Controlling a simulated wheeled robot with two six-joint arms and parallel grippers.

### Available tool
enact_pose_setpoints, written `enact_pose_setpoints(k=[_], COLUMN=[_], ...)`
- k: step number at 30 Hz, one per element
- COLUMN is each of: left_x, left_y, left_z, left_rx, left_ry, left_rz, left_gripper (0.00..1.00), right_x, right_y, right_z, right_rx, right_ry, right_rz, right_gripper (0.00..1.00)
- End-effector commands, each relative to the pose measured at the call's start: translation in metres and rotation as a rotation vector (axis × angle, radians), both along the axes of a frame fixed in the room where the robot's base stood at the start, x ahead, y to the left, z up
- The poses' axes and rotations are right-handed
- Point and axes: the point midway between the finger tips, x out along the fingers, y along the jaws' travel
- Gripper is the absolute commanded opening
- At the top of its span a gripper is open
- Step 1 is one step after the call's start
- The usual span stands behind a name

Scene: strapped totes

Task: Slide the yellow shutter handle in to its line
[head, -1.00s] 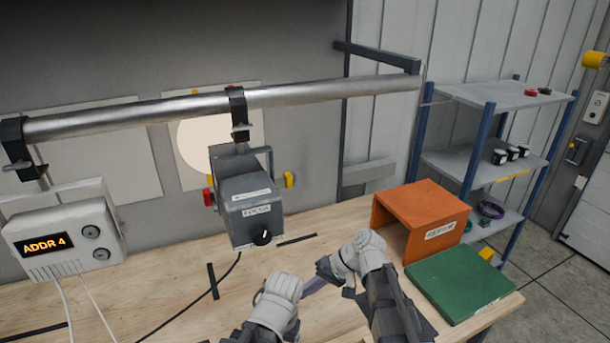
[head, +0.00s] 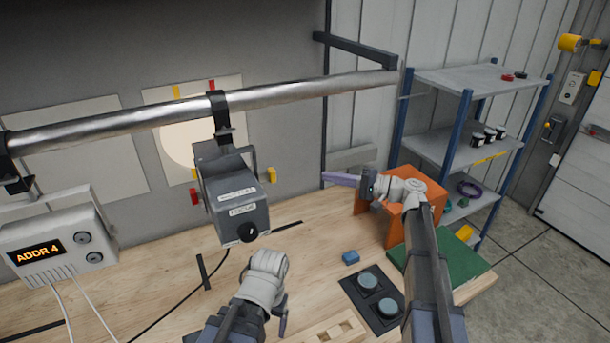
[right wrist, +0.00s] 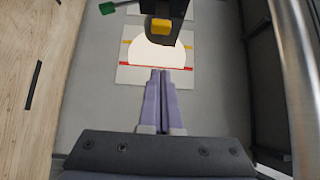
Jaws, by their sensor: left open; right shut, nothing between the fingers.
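The yellow shutter handle (head: 272,175) sticks out at the right side of the dark grey lamp (head: 240,213) hanging from the pipe. It shows near the top of the right wrist view (right wrist: 163,25). Behind it, the lit wall panel (head: 156,130) carries yellow and red marks; a yellow mark (right wrist: 187,45) and a red mark (right wrist: 182,66) show in the right wrist view. My right gripper (head: 325,176) is shut and empty, its purple fingers pointing left, apart from the handle and right of it. My left gripper (head: 284,325) is open, low over the bench, its fingers mostly hidden.
A red handle (head: 195,196) is at the lamp's left side. The pipe (head: 290,92) runs overhead. A display box (head: 60,250) is at the left. An orange box (head: 428,180), a green mat (head: 468,262) and a pad with round discs (head: 362,300) lie right. A green knob (right wrist: 107,8) is also visible.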

Motion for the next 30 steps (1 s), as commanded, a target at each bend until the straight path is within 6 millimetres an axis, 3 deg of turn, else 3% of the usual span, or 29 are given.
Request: enact_pose_setpoints(k=[15,18,30], left_x=[0.000,0.000,0.000], left_y=[0.000,0.000,0.000], left_z=[0.000,0.000,0.000], left_rx=[0.000,0.000,0.000], left_ry=[0.000,0.000,0.000], left_rz=[0.000,0.000,0.000], left_gripper=[0.80,0.80,0.80], right_x=[0.037,0.027,0.020], right_y=[0.091,0.104,0.124], right_z=[0.000,0.000,0.000], right_rx=[-0.002,-0.002,-0.002], right_ry=[0.001,0.001,0.001], right_rz=[0.004,0.002,0.001], right_gripper=[0.00,0.00,0.00])
